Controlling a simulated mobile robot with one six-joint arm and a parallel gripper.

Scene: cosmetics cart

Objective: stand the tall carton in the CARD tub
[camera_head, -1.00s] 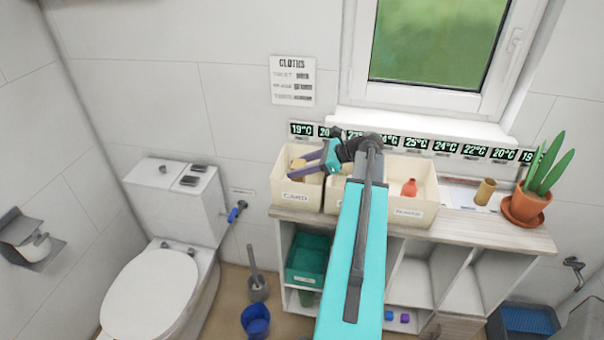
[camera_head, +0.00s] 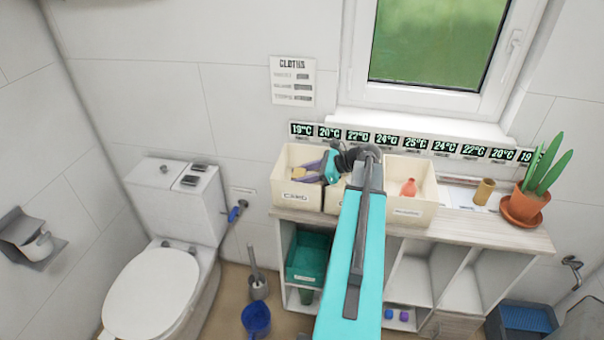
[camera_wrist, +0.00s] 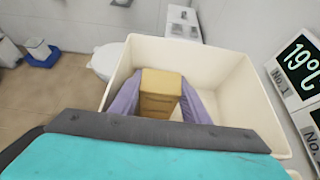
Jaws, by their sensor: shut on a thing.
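The CARD tub (camera_head: 310,205) is a cream open box at the left end of the shelf top, with its label on the front. My gripper (camera_head: 303,173) reaches into it from the right, with its purple fingers low inside the walls. The fingers are shut on the tan carton (camera_wrist: 161,83), one on each side. In the wrist view the carton looks upright within the tub walls (camera_wrist: 235,85). In the head view only a small part of the carton (camera_head: 298,171) shows. Its base is hidden, so I cannot tell whether it touches the tub floor.
My arm covers much of the middle tub. The right tub (camera_head: 425,210) holds a red bottle (camera_head: 408,187). A brown cylinder (camera_head: 484,191) and a potted plant (camera_head: 525,203) stand further right. The window ledge and a row of temperature signs (camera_head: 415,142) are behind.

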